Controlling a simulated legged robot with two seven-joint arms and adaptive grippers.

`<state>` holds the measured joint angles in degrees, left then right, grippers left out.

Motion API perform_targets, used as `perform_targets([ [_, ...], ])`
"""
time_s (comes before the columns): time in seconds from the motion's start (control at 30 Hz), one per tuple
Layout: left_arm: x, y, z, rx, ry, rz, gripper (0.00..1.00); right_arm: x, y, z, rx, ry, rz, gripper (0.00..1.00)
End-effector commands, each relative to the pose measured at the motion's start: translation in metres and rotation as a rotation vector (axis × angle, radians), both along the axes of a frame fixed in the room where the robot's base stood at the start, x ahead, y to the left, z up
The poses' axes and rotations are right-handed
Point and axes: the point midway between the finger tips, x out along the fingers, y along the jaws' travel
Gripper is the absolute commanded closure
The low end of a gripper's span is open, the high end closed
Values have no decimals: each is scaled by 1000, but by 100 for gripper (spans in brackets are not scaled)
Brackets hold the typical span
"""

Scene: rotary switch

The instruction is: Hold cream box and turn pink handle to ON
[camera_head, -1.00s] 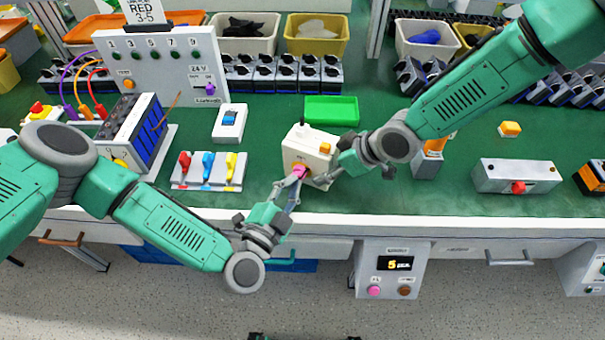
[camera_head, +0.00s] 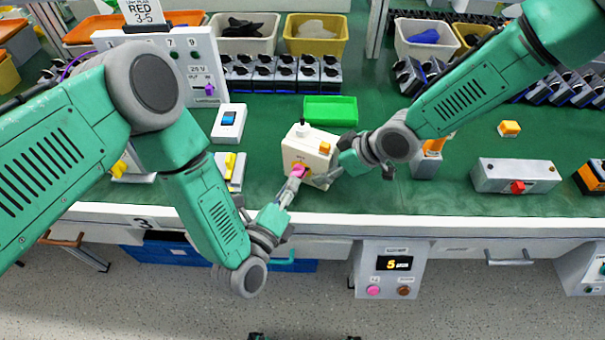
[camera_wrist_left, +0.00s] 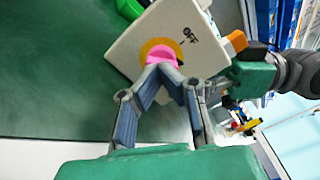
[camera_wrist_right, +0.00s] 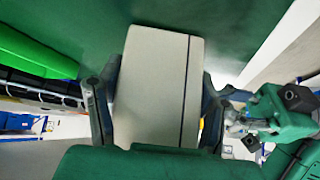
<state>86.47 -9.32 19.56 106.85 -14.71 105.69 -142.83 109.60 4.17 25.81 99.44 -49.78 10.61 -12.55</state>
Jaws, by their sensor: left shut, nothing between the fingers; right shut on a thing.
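The pink handle (camera_head: 298,171) sits in a yellow ring on the box's front. In the left wrist view the pink handle (camera_wrist_left: 160,54) shows beside a label reading OFF. My left gripper (camera_wrist_left: 164,70) is shut with its fingertips together at the handle's near edge, nothing between them. The fingertips partly hide the handle.
A green tray (camera_head: 331,110) lies behind the box. A white blue-switch unit (camera_head: 229,123) stands to the left. A grey box with a red button (camera_head: 515,177) stands to the right.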

Motion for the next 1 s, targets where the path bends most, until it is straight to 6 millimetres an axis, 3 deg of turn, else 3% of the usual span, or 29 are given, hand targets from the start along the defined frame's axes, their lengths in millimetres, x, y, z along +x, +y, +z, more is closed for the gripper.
perform_targets([
  [0.17, 0, 1, 0, -2, 1, 1, 100, 0, 1, 1, 1, -1, 1, 70],
  [0.3, 0, 0, 0, -3, 1, 1, 67, 0, 1, 1, 1, -1, 1, 70],
  [0.6, -2, 0, 0, -4, 2, -1, 67, 0, 1, 0, 1, 0, 1, 70],
  [1.0, -31, 12, -1, -3, 5, -2, 67, 0, 1, 1, 2, -1, 0, 70],
])
